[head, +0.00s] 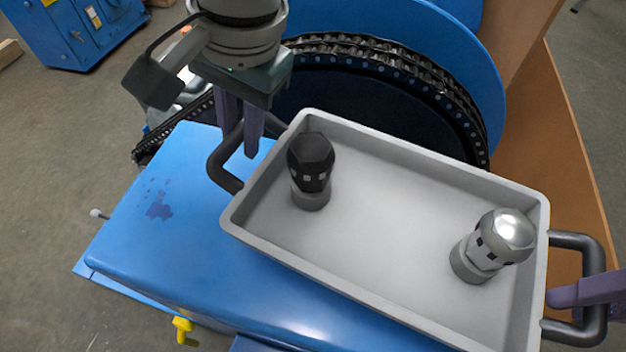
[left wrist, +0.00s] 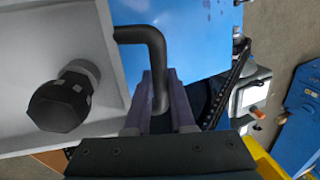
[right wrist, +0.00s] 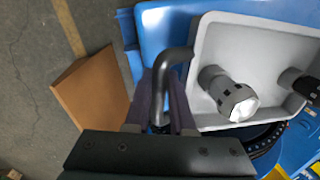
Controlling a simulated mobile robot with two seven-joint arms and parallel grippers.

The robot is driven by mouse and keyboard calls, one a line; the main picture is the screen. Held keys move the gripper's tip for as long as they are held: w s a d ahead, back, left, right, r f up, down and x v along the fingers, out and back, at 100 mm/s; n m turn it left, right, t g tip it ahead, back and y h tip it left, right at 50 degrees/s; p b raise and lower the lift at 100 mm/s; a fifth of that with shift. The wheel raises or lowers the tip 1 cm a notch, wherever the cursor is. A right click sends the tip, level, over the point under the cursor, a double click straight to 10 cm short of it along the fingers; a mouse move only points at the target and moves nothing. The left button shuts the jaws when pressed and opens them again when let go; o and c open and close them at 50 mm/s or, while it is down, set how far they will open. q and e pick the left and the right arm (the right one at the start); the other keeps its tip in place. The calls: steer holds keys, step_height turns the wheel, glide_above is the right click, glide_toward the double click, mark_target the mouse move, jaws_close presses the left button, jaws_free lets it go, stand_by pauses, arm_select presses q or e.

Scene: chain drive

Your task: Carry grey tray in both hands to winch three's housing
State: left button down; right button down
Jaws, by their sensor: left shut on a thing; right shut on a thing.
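The grey tray (head: 385,235) is over a blue housing, tilted in the head picture; whether it touches the housing I cannot tell. It holds a black-capped fitting (head: 310,165) at the left and a silver-capped fitting (head: 492,245) at the right, both upright. My left gripper (head: 241,130) is shut on the tray's left dark handle (head: 216,165); the left wrist view also shows this handle (left wrist: 157,50). My right gripper (head: 580,292) is shut on the right handle (head: 602,258), which shows in the right wrist view (right wrist: 167,62).
The blue housing (head: 150,250) has dark stains on top and a yellow tap-like part (head: 184,330) at its front. Behind the tray is a large blue wheel (head: 440,50) with a chain (head: 385,62). A brown panel (head: 560,130) stands right. A blue cabinet (head: 75,30) is far left.

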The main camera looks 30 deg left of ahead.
arm_select(q)
steer(key=shift+f, duration=0.1)
arm_select(e)
steer(key=shift+f, duration=0.1)
